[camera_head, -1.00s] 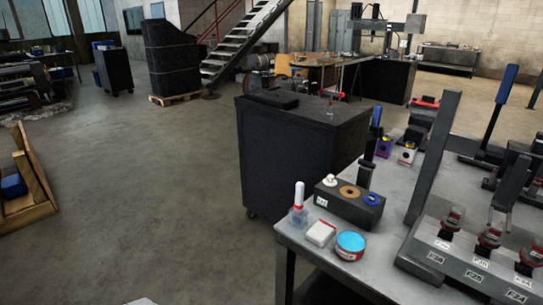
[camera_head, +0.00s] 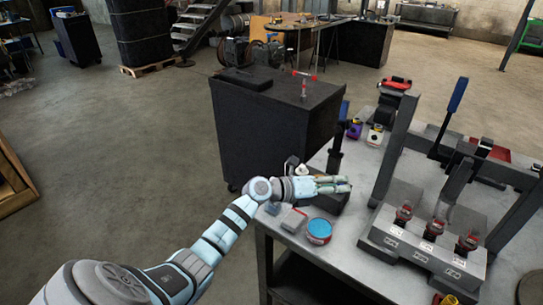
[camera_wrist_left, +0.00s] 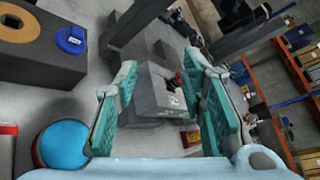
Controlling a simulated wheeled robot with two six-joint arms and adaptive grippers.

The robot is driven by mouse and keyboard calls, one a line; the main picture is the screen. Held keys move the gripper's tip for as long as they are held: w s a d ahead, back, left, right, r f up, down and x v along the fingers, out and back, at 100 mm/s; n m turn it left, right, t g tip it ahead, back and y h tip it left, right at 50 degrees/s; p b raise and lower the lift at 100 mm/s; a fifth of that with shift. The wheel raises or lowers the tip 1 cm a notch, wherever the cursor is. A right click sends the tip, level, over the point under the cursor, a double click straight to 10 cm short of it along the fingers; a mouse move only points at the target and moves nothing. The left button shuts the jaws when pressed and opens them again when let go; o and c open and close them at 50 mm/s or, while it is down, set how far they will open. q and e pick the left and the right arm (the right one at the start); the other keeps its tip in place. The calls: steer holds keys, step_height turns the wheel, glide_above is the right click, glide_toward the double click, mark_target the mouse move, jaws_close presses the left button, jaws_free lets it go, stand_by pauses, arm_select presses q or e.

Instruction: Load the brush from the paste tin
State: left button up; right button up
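The round tin (camera_head: 319,229) with a blue top and a red and white side stands on the metal bench near its front left edge. It also shows at the lower left of the left wrist view (camera_wrist_left: 62,146). My left gripper (camera_head: 346,184) is above the dark block behind the tin, reaching right. Its fingers are spread apart with nothing between them in the left wrist view (camera_wrist_left: 162,80). A blue-handled upright tool (camera_head: 344,110) stands behind the block; I cannot tell whether it is the brush. My right gripper is not in view.
A white box (camera_head: 293,220) sits left of the tin. A grey rack with red-topped parts (camera_head: 420,240) stands to the right. A black cabinet (camera_head: 265,130) stands behind the bench.

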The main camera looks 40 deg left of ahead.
arm_select(q)
steer(key=s+a+m+g+y, duration=0.1)
steer(key=a+g+y, duration=0.1)
steer(key=a, duration=0.4)
steer(key=s+a+m+g+y, duration=0.1)
steer(key=a+g+y, duration=0.2)
steer(key=a, duration=0.3)
steer(key=s+a+r+m+g+y+p, duration=0.1)
steer(key=s+a+g+y, duration=0.1)
steer(key=a, duration=0.4)
steer(key=shift+s+a+g+y, duration=0.1)
steer(key=shift+a+g+y, duration=0.15)
steer(key=shift+g+y, duration=0.4)
step_height(320, 180, down, 9)
steer(key=b, duration=0.7)
steer(key=shift+s+b, duration=0.15)
steer(key=shift+b, duration=0.2)
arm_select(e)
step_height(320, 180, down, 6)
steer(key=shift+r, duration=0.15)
arm_select(q)
steer(key=shift+d, duration=0.1)
jaws_close()
steer(key=shift+r, duration=0.15)
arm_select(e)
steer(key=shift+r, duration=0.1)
